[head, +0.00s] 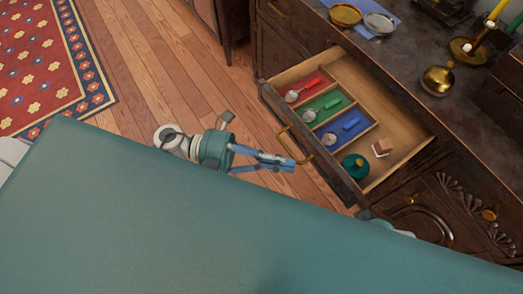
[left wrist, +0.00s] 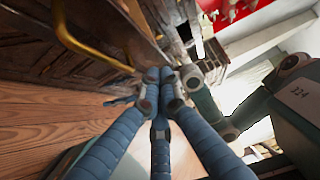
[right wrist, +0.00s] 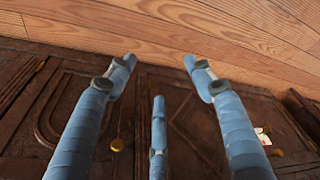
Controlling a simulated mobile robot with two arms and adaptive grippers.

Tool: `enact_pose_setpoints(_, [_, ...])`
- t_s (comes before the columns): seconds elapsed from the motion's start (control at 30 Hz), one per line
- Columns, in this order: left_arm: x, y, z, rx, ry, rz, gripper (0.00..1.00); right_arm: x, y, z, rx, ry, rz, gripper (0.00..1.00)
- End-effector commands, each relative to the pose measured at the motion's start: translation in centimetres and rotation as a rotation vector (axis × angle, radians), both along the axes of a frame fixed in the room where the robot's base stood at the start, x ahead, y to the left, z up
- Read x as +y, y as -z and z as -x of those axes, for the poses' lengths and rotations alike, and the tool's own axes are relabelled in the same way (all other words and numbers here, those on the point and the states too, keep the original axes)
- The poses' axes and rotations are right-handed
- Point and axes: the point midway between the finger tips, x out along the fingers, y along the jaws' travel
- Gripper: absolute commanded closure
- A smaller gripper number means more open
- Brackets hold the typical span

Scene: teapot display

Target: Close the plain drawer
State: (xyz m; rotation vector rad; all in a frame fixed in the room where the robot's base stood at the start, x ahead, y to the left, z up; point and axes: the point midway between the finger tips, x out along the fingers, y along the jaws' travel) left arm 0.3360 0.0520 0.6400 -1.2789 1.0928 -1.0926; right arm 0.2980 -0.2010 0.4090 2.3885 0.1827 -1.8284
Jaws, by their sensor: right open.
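The wooden drawer (head: 410,135) stands pulled out of the dark cabinet. Its brass bar handle (head: 296,143) is on the front, and the handle also shows at the upper left of the left wrist view (left wrist: 92,48). My left gripper (head: 292,163) is in front of the drawer, its tips close to the handle's lower end. Its blue fingers meet in the left wrist view (left wrist: 165,75), with nothing visible between them; whether they touch the drawer front I cannot tell. My right gripper (right wrist: 160,65) is open and empty, facing dark carved cabinet fronts and the floor.
The drawer holds red (head: 308,86), green (head: 321,105) and blue (head: 343,130) compartments with scoops, a green round lidded item (head: 355,166) and a small block (head: 382,147). Brass pieces (head: 438,80) stand on the cabinet top. Wood floor (head: 165,60) is clear at left.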

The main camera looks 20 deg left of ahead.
Motion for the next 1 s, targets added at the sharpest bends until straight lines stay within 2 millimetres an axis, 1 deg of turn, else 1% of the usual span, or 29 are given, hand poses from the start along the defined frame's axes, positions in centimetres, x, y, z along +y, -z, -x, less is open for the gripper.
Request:
enact_pose_setpoints(0.03, [-1.1,-0.1,-0.2,-0.003,0.0,0.005,1.0,0.0,0.0,0.0,-0.001,0.0,0.0,0.47])
enact_pose_setpoints(0.07, [-1.5,-0.1,-0.4,-0.004,-0.001,0.004,1.0,0.0,0.0,0.0,0.0,0.0,0.0,0.47])
enact_pose_setpoints(0.1, [-1.8,-0.1,-1.2,-0.004,-0.002,0.002,1.0,0.0,-0.2,0.0,-0.002,0.0,0.0,0.47])
enact_pose_setpoints(0.13, [-2.0,-0.1,-1.6,-0.004,-0.001,0.003,1.0,0.0,-0.4,-0.1,-0.004,0.001,-0.001,0.47])
enact_pose_setpoints(0.3, [-3.1,0.0,-3.0,-0.001,-0.001,0.002,1.0,0.1,-1.3,-0.3,-0.012,0.002,-0.002,0.47])
enact_pose_setpoints(0.47, [-3.4,0.0,-3.4,0.0,0.0,0.0,1.0,0.0,-1.5,-0.3,-0.013,0.002,-0.002,0.47])
enact_pose_setpoints(0.83, [-3.4,0.0,-3.5,0.0,0.0,0.0,1.0,0.0,-1.6,-0.1,-0.012,0.003,-0.002,0.47])
enact_pose_setpoints(1.0, [-4.1,0.0,-4.5,-0.001,0.001,0.0,1.0,0.0,-1.5,0.0,-0.007,0.003,-0.001,0.47])
